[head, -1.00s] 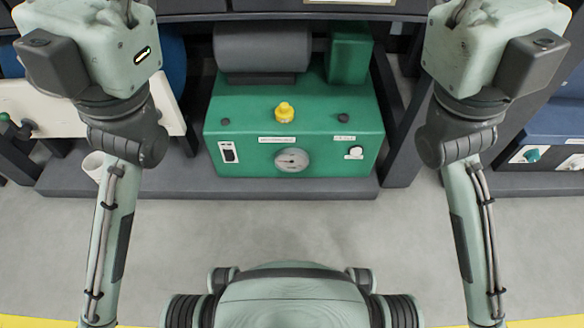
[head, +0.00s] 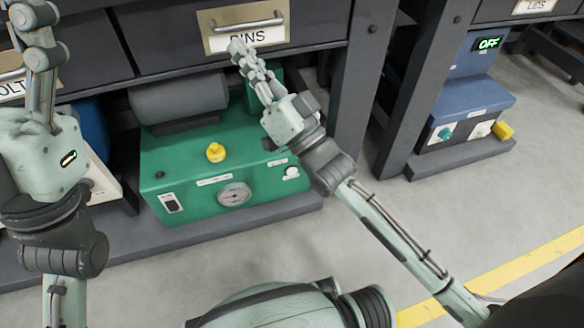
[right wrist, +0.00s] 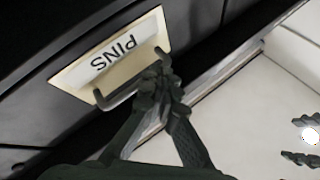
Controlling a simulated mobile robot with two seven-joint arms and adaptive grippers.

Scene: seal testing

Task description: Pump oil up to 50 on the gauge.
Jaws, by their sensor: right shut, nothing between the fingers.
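The green pump unit (head: 270,195) stands on a low shelf. A rocker switch (head: 171,203) sits at the front left and a white button (head: 292,172) at the front right. My right gripper (head: 238,46) is shut and empty, above and behind the unit at the PINS drawer handle; its fingertips (right wrist: 160,78) overlap the handle in the wrist view. My left gripper (head: 34,16) is at the upper left, its fingers unclear.
The PINS drawer (head: 320,27) is closed, with a metal handle (head: 248,24) and label above the unit. A blue machine (head: 465,105) with an OFF display stands to the right. The floor in front is clear.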

